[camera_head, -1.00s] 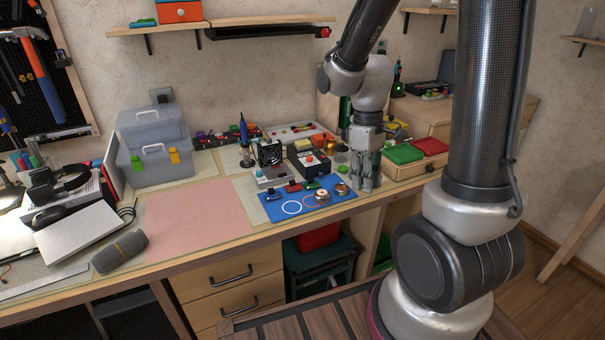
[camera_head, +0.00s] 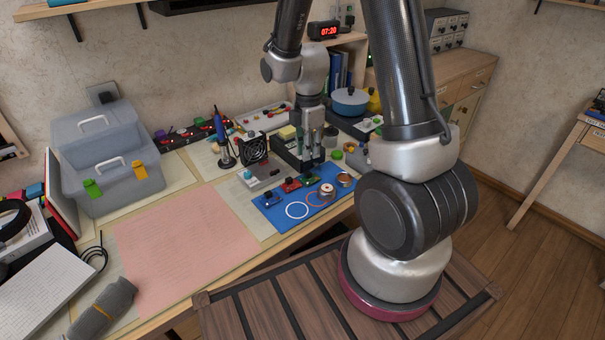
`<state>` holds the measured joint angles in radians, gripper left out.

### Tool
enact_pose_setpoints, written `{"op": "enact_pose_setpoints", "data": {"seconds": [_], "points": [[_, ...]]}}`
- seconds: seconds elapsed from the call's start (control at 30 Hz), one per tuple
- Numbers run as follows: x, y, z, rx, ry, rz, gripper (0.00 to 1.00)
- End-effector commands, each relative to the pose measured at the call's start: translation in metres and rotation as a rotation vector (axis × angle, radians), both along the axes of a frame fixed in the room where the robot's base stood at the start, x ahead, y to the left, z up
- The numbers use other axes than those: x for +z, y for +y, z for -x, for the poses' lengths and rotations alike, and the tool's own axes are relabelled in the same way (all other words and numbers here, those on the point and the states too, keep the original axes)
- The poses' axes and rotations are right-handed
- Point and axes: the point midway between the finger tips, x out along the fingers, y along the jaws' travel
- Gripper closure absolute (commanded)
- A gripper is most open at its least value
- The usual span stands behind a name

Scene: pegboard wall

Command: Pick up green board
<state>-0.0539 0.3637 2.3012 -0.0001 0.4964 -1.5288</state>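The green board (camera_head: 309,179) is a small piece on the blue mat (camera_head: 330,201), at the right end of a short row with a red board (camera_head: 291,185) and a blue board (camera_head: 271,197). My gripper (camera_head: 314,168) points down just over and behind the green board. Its two fingers look apart, with nothing seen between them. Whether the fingertips touch the board cannot be told from this view.
A white ring (camera_head: 297,210), a red ring and small copper-coloured spools (camera_head: 344,180) lie on the mat. A black fan (camera_head: 252,149) and a blue-handled soldering iron (camera_head: 221,138) stand behind. The pink sheet (camera_head: 185,245) at left is clear.

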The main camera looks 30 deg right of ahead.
Motion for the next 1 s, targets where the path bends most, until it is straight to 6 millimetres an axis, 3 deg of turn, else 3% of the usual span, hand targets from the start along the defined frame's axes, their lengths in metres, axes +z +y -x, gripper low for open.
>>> {"op": "enact_pose_setpoints", "data": {"seconds": [0.27, 0.8, 1.0], "points": [[-0.003, 0.000, -0.004, 0.156, -0.020, -0.002, 0.81], [-0.074, 0.000, -0.002, 0.163, -0.017, -0.003, 0.81], [-0.078, 0.000, -0.003, 0.162, -0.020, -0.003, 0.81]]}}
